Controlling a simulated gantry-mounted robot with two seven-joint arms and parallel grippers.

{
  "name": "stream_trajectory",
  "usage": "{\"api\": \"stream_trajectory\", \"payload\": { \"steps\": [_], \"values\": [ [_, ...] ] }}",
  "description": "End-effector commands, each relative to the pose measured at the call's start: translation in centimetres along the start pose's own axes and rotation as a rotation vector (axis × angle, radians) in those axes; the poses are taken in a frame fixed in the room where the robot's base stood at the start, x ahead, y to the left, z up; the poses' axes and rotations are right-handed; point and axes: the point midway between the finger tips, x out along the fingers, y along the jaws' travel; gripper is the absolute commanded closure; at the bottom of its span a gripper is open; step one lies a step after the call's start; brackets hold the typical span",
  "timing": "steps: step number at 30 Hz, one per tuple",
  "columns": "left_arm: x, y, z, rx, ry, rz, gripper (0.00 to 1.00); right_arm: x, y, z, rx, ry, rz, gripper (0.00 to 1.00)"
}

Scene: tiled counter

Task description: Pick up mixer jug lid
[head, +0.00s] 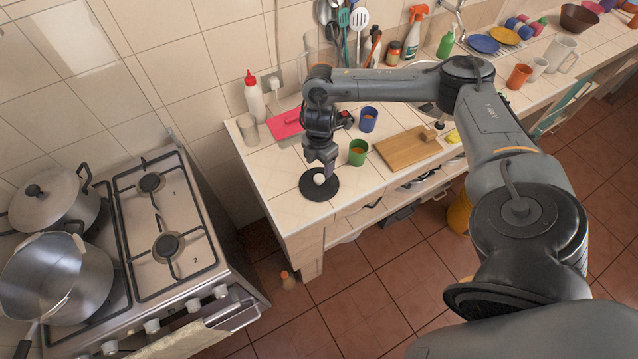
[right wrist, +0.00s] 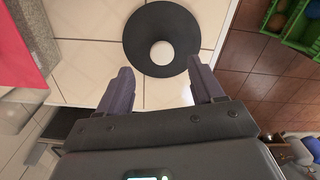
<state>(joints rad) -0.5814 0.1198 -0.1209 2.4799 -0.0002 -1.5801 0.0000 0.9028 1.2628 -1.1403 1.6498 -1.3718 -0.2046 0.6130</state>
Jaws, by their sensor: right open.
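The mixer jug lid (head: 327,188) is a flat black disc with a round white knob, lying on the tiled counter near its front left corner. My right gripper (head: 322,163) points down just above and behind the knob, close to the lid. In the right wrist view the lid (right wrist: 150,22) lies ahead of the fingertips, its white knob roughly centred between them. The fingers of my right gripper (right wrist: 160,75) are spread apart with nothing between them. My left gripper is in neither view.
A green cup (head: 358,153) and a blue cup (head: 368,120) stand right of the lid. A wooden board (head: 405,150) lies farther right. A red item (head: 285,124), a clear glass (head: 248,130) and a white bottle (head: 254,98) are behind. A stove (head: 165,235) stands left.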

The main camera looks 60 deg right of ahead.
Motion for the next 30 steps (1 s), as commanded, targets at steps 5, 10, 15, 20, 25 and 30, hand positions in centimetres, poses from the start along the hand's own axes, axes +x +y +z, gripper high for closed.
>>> {"api": "stream_trajectory", "payload": {
  "steps": [5,10,15,20,25,30],
  "values": [
    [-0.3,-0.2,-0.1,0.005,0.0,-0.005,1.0,0.8,-0.1,0.0,0.001,-0.001,-0.002,0.33],
    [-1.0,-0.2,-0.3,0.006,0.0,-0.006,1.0,2.6,-0.2,-0.3,0.0,-0.002,-0.003,0.33],
    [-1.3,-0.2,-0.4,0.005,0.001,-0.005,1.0,4.8,-0.3,-0.4,0.001,-0.001,-0.003,0.33],
    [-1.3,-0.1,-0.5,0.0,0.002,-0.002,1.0,5.7,-0.3,-0.4,0.0,-0.001,-0.001,0.33],
    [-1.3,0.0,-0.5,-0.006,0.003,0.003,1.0,5.7,-0.3,-0.4,0.0,-0.001,-0.001,0.33],
    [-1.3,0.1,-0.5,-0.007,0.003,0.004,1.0,5.7,-0.3,-0.4,0.0,0.0,-0.001,0.52]
  ]
}}
